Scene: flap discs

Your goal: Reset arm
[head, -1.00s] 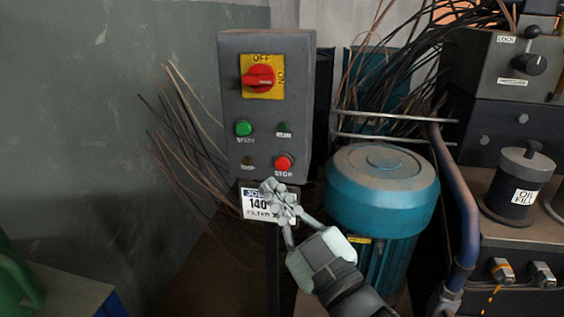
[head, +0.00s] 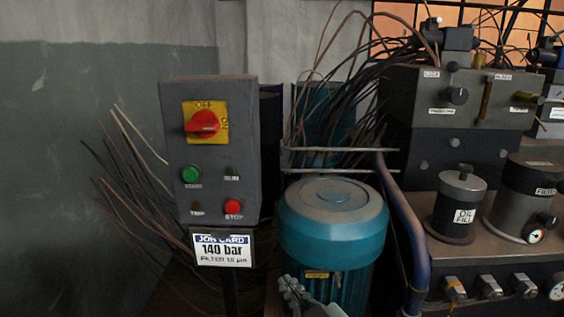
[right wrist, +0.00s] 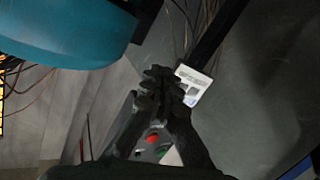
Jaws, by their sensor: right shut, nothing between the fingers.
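My right gripper (head: 296,293) is at the bottom of the head view, low in front of the teal motor (head: 334,230). Its fingers are together and empty. In the right wrist view my right gripper (right wrist: 162,84) also shows shut, with the white job card (right wrist: 191,86) just beyond its fingertips and the teal motor (right wrist: 70,30) at upper left. The grey control box (head: 211,150) carries a red rotary switch on a yellow plate, a green start button and a red stop button. The job card (head: 222,249) reading 140 bar hangs below it. My left gripper is not in view.
Right of the motor is a blue pipe (head: 408,230) and a dark hydraulic unit (head: 440,155) with an oil-fill canister (head: 460,205). Loose wires (head: 130,165) stick out left of the control box. A metal rail (head: 330,150) runs behind the motor. The floor at lower left is dark.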

